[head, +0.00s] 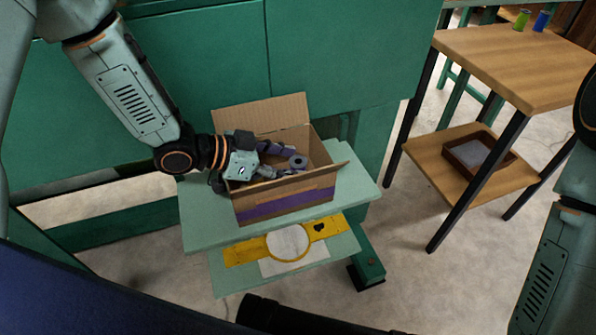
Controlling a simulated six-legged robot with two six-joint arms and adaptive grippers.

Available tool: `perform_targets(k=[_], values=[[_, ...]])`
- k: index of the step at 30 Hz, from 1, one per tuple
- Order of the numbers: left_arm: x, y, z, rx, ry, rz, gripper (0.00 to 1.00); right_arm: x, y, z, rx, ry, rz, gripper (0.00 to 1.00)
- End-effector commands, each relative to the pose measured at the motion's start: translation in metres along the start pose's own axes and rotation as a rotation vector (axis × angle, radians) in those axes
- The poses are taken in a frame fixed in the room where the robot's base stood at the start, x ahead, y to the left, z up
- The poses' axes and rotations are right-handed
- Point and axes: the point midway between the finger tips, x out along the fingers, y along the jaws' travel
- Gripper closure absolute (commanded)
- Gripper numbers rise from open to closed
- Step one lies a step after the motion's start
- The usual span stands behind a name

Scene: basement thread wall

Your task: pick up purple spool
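A purple-grey spool (298,162) with a dark hole in its middle lies inside an open cardboard box (285,205) in the head view. The box has a purple band on its front and its flaps stand open. My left gripper (284,161) reaches into the box from the left, over its left wall. Its two dark fingers look spread apart, with their tips close to the spool's left side. Whether they touch it cannot be told. The fingers and the spool have similar colours. My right arm shows at the right edge, but its gripper is out of view.
The box stands on a pale green shelf (205,220) against a green cabinet (340,50). A yellow hoop piece (325,228) lies on the lower shelf. At right, a wooden table (520,65) holds a green spool (521,20) and a blue spool (541,21), with a brown tray (462,150) below.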

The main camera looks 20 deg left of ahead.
Motion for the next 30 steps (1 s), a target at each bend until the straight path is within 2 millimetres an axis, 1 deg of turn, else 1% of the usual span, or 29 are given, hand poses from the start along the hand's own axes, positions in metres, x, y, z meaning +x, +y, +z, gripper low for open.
perform_targets(k=[1,2,17,23,25,28,30], values=[[0.000,0.000,0.000,0.000,0.000,0.000,0.46,0.000,0.000,0.000,0.000,0.000,0.000,0.72],[0.000,0.000,0.000,0.000,0.000,0.000,0.49,0.000,0.000,0.000,0.000,0.000,0.000,0.72],[0.000,0.000,0.000,-0.001,0.000,0.000,0.91,0.000,0.000,0.000,0.000,0.000,0.000,0.72],[-0.001,0.000,0.000,0.000,0.000,0.000,0.91,0.000,0.000,0.000,0.000,0.000,0.000,0.72],[-0.002,0.000,-0.003,0.000,0.000,0.000,0.91,-0.002,0.000,0.000,0.000,0.000,0.000,0.72],[-0.008,0.000,-0.014,0.000,0.002,0.000,0.91,-0.009,0.000,0.000,0.000,0.000,0.000,0.72],[-0.014,0.000,-0.025,0.000,0.002,0.000,0.91,-0.016,0.000,0.000,0.000,0.000,0.000,0.72]])
